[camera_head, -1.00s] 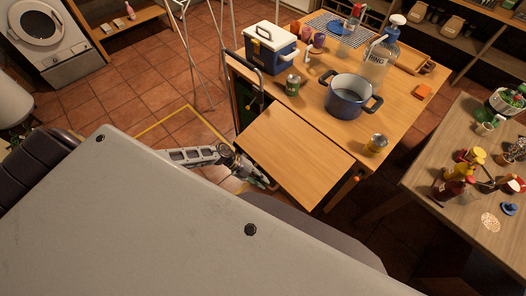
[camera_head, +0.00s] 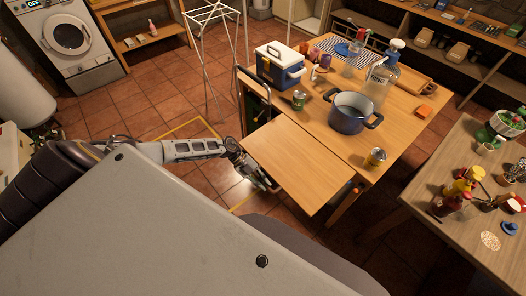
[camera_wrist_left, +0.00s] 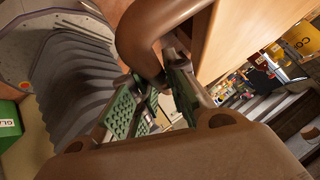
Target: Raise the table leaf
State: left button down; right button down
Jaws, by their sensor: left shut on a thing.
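The wooden table leaf (camera_head: 298,166) joins the near side of the work table (camera_head: 402,105) and looks close to level with its top. I cannot tell whether it is fully flush. My left gripper (camera_head: 264,180) is at the leaf's outer edge, toward its left corner. The leaf's wood (camera_wrist_left: 232,42) shows beside the handle in that view. My right gripper is not in view.
The leaf's surface is bare. A second table (camera_head: 440,228) with several items stands at the right.

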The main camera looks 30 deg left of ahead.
pick_arm(q)
jog(key=shift+w+r, duration=0.1)
jog(key=shift+w, duration=0.1)
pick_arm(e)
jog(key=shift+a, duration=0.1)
pick_arm(q)
jog(key=c, duration=1.7)
grip_release()
jog(key=shift+c, duration=0.2)
jog(key=shift+o, duration=0.3)
jog(key=shift+d, duration=0.1)
jog(key=v, duration=1.1)
jog(key=shift+a+r, duration=0.2)
jog(key=shift+a, duration=0.2)
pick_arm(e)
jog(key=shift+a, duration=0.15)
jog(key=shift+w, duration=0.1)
